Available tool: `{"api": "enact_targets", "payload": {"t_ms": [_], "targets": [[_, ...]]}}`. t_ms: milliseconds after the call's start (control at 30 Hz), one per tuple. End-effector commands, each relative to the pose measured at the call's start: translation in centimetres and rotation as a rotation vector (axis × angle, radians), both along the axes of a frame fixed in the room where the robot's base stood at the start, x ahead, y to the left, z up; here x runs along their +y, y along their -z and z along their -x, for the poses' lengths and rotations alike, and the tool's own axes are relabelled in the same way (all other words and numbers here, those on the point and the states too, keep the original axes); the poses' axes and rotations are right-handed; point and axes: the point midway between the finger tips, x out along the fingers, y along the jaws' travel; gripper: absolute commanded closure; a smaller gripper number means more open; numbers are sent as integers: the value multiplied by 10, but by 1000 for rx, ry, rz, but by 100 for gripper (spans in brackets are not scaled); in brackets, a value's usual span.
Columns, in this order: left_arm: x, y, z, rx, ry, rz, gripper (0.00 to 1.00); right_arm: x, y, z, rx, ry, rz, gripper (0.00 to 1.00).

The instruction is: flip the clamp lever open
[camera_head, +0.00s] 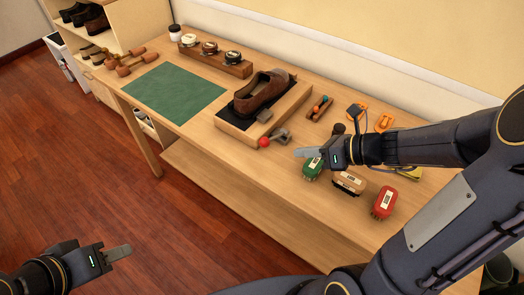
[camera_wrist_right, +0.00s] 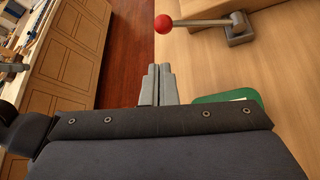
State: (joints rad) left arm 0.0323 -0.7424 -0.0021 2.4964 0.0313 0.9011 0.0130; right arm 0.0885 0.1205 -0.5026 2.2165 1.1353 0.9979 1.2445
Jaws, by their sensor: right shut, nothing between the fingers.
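The clamp lever (camera_head: 273,138) has a grey metal arm with a red ball knob (camera_head: 264,142) and lies low beside the wooden shoe stand (camera_head: 232,124). In the right wrist view its red knob (camera_wrist_right: 163,24) is at the top middle, and its arm runs right to a grey bracket (camera_wrist_right: 238,30). My right gripper (camera_head: 298,152) is shut and empty, just right of the knob and apart from it. Its closed fingers (camera_wrist_right: 156,84) point toward the knob in the wrist view. My left gripper (camera_head: 128,250) is over the floor at lower left; its fingers look together.
A brown shoe (camera_head: 262,90) sits on the stand. Green (camera_head: 313,168), brown (camera_head: 349,182) and red (camera_head: 384,202) brushes lie near my right gripper. A green mat (camera_head: 174,92) and a rack of tins (camera_head: 214,58) are further left. The table's front strip is clear.

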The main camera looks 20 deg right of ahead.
Motion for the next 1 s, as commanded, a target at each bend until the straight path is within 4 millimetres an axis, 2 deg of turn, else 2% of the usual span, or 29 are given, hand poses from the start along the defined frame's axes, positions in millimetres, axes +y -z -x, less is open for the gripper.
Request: {"api": "enact_targets", "payload": {"t_ms": [467,1000], "targets": [[0,2,0,0,0,0,64,-1,6,-6,29,33,-27,100],[0,20,0,0,0,0,64,59,45,-50,29,29,-26,100]]}}
